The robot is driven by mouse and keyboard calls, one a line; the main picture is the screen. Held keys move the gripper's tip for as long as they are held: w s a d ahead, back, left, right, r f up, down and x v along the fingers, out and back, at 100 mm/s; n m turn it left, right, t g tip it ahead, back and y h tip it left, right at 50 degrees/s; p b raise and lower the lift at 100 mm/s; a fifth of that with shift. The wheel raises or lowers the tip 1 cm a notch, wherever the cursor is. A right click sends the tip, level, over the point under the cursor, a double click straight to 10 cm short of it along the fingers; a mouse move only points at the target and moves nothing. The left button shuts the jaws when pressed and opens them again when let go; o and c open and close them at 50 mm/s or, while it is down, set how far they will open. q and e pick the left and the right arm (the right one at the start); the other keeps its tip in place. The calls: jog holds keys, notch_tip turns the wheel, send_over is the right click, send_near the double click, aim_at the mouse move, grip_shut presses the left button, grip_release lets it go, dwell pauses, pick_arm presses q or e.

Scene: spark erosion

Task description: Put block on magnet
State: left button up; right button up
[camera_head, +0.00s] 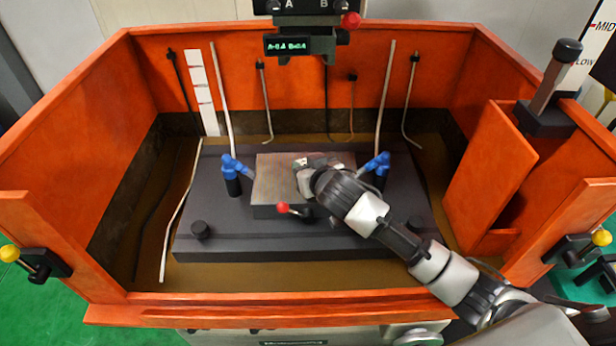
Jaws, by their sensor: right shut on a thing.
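The magnet (272,180) is a grey plate with a finely lined top, set on a dark base in the middle of the orange tank. A lever with a red knob (282,208) sticks out at its front. My right gripper (304,165) is over the right part of the magnet, its arm coming in from the lower right. It is shut on the block, which is mostly hidden by the gripper and wrist. I cannot tell whether the block touches the magnet. My left gripper is not in view.
Blue nozzles stand left (232,166) and right (377,163) of the magnet. The machine head (300,45) hangs above the back. Orange tank walls (60,190) surround the dark base (300,246). The left part of the magnet's top is clear.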

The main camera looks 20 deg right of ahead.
jog(key=shift+w+f, duration=0.1)
jog(key=shift+f, duration=0.15)
jog(key=shift+r, duration=0.1)
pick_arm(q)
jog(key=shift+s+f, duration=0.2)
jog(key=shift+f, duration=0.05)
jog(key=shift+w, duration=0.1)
pick_arm(e)
jog(key=o, duration=0.8)
jog(key=shift+f, duration=0.2)
jog(key=o, duration=0.4)
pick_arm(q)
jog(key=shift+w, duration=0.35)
pick_arm(e)
jog(key=shift+o, duration=0.2)
jog(key=shift+r, duration=0.2)
pick_arm(q)
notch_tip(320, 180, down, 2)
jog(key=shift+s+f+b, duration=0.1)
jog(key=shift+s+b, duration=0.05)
jog(key=shift+b, duration=0.8)
pick_arm(e)
jog(key=v, duration=1.2)
